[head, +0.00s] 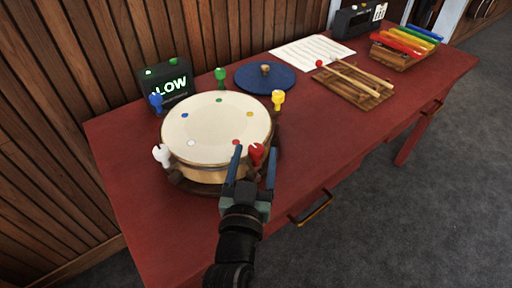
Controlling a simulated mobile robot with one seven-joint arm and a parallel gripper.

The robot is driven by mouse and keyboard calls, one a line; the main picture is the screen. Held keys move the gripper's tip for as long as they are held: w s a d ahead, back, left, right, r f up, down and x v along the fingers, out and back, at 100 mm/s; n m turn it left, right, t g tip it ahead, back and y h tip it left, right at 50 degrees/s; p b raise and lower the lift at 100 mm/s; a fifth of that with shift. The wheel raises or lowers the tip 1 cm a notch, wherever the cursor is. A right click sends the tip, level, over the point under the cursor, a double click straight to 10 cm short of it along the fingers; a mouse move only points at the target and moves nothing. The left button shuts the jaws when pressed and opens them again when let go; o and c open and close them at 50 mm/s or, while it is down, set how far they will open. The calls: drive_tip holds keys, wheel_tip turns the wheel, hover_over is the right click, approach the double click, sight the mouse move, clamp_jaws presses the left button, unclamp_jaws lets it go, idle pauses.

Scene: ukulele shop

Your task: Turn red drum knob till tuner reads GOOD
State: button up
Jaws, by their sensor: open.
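The drum (215,128) stands on the red table, with a pale head marked by coloured dots and knobs around its rim. The red knob (257,154) is on the drum's near right side. My gripper (255,165) is open, its two blue fingers on either side of the red knob as seen from here. I cannot tell whether a finger touches it. Other knobs are white (162,156), blue (156,103), green (221,77) and yellow (278,100).
A blue round pad (265,77) lies behind the drum. Farther right on the table (330,150) are a white sheet (312,51), a wooden rack with mallets (352,85), a coloured xylophone (405,45) and a dark box (358,19). The table's middle front is clear.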

drive_tip(key=shift+w+d, duration=0.15)
drive_tip(key=shift+w, duration=0.75)
clamp_jaws()
